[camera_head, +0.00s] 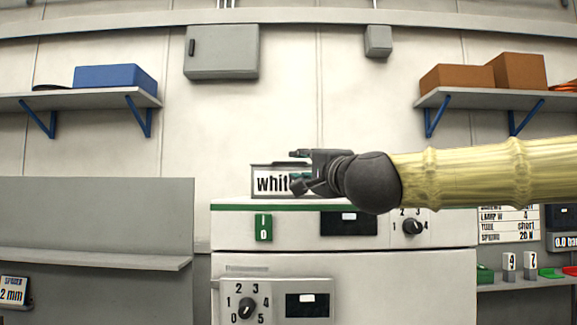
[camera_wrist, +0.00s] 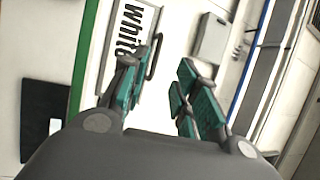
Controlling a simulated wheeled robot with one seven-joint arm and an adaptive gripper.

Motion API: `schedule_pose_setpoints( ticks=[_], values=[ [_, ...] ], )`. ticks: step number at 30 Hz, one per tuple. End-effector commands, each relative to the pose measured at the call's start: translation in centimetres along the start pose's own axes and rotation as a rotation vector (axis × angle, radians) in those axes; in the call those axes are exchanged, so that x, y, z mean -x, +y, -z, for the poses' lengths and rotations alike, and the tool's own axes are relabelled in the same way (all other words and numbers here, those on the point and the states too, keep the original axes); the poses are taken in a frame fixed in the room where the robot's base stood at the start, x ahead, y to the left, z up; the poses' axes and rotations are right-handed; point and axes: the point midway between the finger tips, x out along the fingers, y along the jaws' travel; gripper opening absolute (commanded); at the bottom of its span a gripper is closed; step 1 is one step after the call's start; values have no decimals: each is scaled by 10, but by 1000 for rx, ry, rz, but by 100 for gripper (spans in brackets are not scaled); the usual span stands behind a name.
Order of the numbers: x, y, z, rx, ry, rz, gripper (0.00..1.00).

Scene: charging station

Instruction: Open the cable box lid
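My gripper (camera_head: 297,170) comes from the right and points left, overlapping the box's right side. Its two fingers (camera_wrist: 163,72) are spread apart with nothing between them. One finger lies near the dark bar; contact cannot be told. My gripper hides the right part of the box.
The machine (camera_head: 350,264) below has a green switch (camera_head: 263,228), small screens and knobs. Shelves with a blue box (camera_head: 107,76) and brown boxes (camera_head: 519,71) hang left and right. A grey wall cabinet (camera_head: 222,53) is above. The space left of the labelled box is clear.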

Motion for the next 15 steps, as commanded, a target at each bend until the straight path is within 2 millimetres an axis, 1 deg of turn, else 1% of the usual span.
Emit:
schedule_pose_setpoints(
  ticks=[4,15],
  values=[
    [-14,0,8,1,11,-4,30],
    [-68,1,10,2,13,-5,30]
  ],
)
